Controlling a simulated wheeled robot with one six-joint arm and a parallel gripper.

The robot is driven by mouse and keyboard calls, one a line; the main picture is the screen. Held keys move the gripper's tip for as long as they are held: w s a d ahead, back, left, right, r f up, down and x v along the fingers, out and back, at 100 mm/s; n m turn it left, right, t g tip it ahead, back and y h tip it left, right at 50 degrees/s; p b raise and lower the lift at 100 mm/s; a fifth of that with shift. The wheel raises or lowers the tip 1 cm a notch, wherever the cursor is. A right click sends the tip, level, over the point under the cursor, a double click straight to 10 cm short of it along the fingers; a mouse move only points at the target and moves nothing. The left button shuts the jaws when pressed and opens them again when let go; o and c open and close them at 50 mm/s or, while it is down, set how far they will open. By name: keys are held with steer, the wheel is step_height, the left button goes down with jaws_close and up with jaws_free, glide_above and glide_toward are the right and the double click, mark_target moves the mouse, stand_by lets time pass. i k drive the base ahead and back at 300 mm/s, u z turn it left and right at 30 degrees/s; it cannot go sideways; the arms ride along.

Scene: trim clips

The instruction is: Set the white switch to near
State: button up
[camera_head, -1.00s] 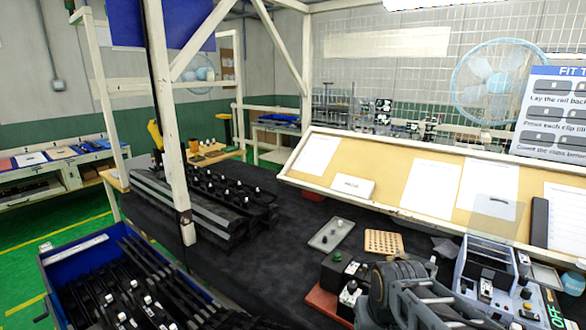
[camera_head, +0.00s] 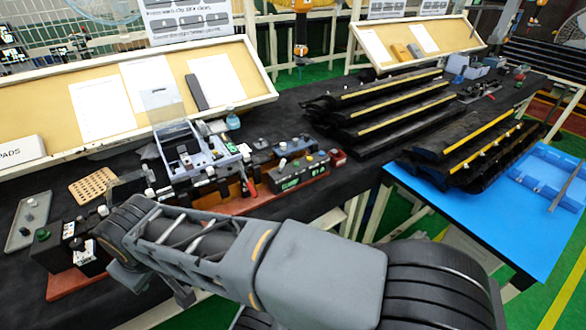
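Small control boxes stand at the front edge of the dark bench at left. One black box (camera_head: 88,262) has pale parts on it, and a white knob (camera_head: 103,210) shows just behind it. A green button (camera_head: 42,235) is on the box to its left. Another white knob (camera_head: 150,192) shows near the grey-blue device (camera_head: 195,160). I cannot tell which of these is the white switch, nor its setting. My grey arm crosses the lower middle, its bent joint close to these boxes. My gripper is not visible; the arm may hide it.
A black panel with a green display (camera_head: 300,172) sits right of the device. A perforated tan board (camera_head: 93,186) and a grey tray (camera_head: 28,220) lie at left. Dark trim strips (camera_head: 385,110) fill the bench to the right. A blue table (camera_head: 490,215) stands at right.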

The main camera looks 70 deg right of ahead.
mark_target(283, 162)
steer(key=z, duration=1.3)
steer(key=i, duration=0.15)
steer(key=z, duration=0.8)
steer(key=k, duration=0.5)
steer(key=u, duration=0.45)
steer(key=i, duration=0.4)
steer(key=z, duration=0.3)
